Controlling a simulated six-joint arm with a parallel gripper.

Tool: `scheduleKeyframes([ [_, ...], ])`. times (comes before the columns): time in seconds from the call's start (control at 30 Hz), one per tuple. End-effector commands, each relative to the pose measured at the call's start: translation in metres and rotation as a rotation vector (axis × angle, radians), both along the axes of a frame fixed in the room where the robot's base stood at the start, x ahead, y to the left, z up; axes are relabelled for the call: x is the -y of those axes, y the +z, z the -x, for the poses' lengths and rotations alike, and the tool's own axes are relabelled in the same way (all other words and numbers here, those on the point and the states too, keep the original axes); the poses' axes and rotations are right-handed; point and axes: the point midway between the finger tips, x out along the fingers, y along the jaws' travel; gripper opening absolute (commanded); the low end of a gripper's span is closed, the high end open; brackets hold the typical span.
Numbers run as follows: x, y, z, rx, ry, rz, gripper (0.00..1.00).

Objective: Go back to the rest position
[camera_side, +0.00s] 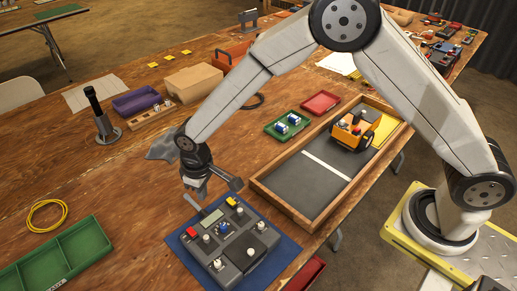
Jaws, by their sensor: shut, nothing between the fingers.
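My gripper (201,191) is at the end of my arm, pointing down just above the back left of a grey control panel (230,238). It is shut, with nothing held that I can see. The panel lies on a blue mat (283,250) and carries a red button, a yellow button, a blue part, several white knobs and a dark square cover. I cannot tell whether the gripper tips touch the small lever at the panel's back edge.
A wooden-sided tray (279,201) with an orange toy truck (352,131) stands right of the gripper. Green (285,137) and red (321,103) trays lie behind. A green divided tray (57,255) and a yellow cable coil (47,227) lie left. A black post (97,108) stands at back left.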

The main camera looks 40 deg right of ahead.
Motion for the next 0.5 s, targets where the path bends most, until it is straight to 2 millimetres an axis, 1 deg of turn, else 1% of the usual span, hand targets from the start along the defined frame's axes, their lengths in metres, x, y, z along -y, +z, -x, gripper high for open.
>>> scheduleKeyframes([
  [0.03, 0.015, 0.010, 0.001, 0.009, -0.024, -0.004, 0.00],
  [0.23, 0.068, 0.040, 0.015, 0.044, -0.109, -0.019, 0.00],
  [0.37, 0.101, 0.056, 0.030, 0.067, -0.164, -0.026, 0.00],
  [0.5, 0.135, 0.071, 0.051, 0.093, -0.225, -0.033, 0.00],
])
